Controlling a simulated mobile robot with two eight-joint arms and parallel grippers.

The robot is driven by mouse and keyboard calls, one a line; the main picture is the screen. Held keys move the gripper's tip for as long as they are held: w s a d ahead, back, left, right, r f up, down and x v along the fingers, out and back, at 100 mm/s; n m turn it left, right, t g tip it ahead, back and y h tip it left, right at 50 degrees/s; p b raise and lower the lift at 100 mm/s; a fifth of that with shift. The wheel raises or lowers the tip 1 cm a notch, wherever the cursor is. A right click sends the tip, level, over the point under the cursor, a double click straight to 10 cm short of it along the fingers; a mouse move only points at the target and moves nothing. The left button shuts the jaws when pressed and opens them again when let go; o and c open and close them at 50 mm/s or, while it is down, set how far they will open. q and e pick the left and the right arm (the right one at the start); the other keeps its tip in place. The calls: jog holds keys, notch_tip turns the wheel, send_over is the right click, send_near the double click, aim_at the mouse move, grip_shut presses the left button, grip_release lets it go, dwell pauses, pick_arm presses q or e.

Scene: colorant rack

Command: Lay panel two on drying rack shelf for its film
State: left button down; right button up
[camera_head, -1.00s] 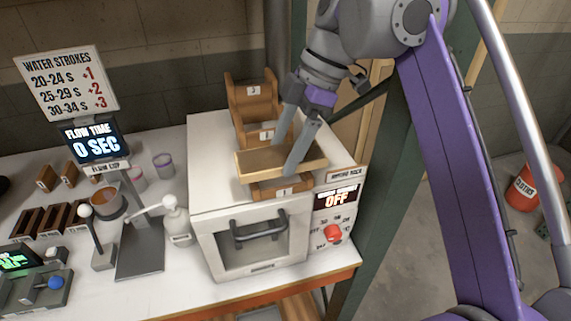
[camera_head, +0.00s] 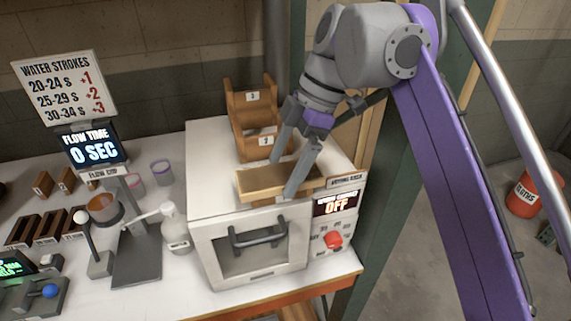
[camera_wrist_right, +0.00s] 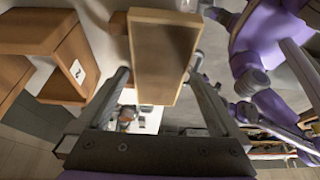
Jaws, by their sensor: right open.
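A pale wooden panel (camera_head: 262,186) lies roughly level at the front of the brown wooden drying rack (camera_head: 236,120), on top of the white oven. It covers the front, lowest shelf, and its label is hidden; I cannot tell how firmly it rests or which panel it is. My right gripper (camera_head: 281,178) is open, with one finger on each side of the panel. In the right wrist view the panel (camera_wrist_right: 163,58) lies between the open fingers (camera_wrist_right: 160,82), with gaps beside it. A rack shelf numbered 2 (camera_wrist_right: 40,30) is at the left there. My left gripper is out of view.
The white oven (camera_head: 215,225) has a dark handle and a control panel reading OFF (camera_head: 335,202). A green post (camera_head: 385,185) rises at the right.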

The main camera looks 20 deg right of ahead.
jog(key=p+v, duration=0.2)
jog(key=v, duration=0.5)
jog(key=shift+d+r+p, duration=0.1)
jog(key=shift+r+p, duration=0.15)
jog(key=shift+p, duration=0.05)
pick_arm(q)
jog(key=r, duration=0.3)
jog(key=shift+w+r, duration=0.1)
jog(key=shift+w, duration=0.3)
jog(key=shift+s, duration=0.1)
